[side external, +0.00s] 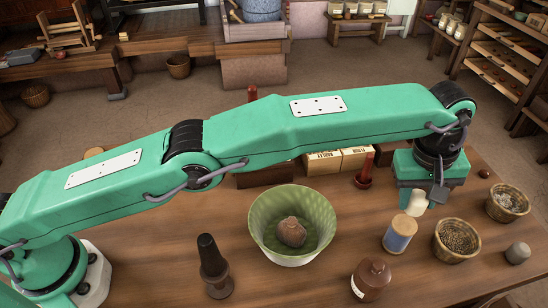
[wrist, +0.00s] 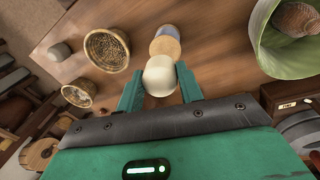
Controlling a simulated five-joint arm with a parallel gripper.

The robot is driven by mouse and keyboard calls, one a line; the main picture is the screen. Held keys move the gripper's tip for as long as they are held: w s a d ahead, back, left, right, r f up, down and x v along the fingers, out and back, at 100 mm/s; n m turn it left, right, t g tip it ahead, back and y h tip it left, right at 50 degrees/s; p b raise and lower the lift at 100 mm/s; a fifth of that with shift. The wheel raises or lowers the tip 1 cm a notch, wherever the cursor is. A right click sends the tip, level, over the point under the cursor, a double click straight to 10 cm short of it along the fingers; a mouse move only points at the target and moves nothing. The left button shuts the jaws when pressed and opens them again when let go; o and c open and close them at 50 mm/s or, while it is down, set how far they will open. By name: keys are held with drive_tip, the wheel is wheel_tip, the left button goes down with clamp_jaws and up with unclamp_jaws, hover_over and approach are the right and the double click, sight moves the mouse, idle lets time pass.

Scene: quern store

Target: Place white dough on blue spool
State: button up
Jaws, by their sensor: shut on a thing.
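The white dough (side external: 416,203) is a pale rounded lump held between the fingers of my gripper (wrist: 159,84), which is shut on it. It also shows in the wrist view (wrist: 161,74). The blue spool (side external: 399,238) stands upright on the table, with a pale wooden top and a blue band. In the side view the dough is just behind and to the right of the spool's top. In the wrist view the spool (wrist: 167,44) is just beyond the dough, partly covered by it. Whether they touch I cannot tell.
A green bowl (side external: 258,222) holding a brown lump stands left of the spool, with a brown jug (side external: 374,277) in front. Two baskets (side external: 457,259) (side external: 507,215) and a grey stone (side external: 517,253) are right. Behind stand a red pestle-like object (side external: 364,172) and labelled boxes (side external: 355,158).

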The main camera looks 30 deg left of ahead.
sight(417, 196)
drive_tip(key=shift+f, duration=0.1)
drive_tip(key=shift+f, duration=1.85)
drive_tip(key=shift+f, duration=0.15)
drive_tip(key=o, duration=1.1)
drive_tip(key=shift+s+a+r, duration=0.1)
drive_tip(key=shift+r, duration=1.2)
drive_tip(key=shift+s+a+r, duration=0.15)
drive_tip(key=shift+r, duration=1.1)
drive_tip(key=shift+s+a+r, duration=0.1)
drive_tip(key=shift+r, duration=1.2)
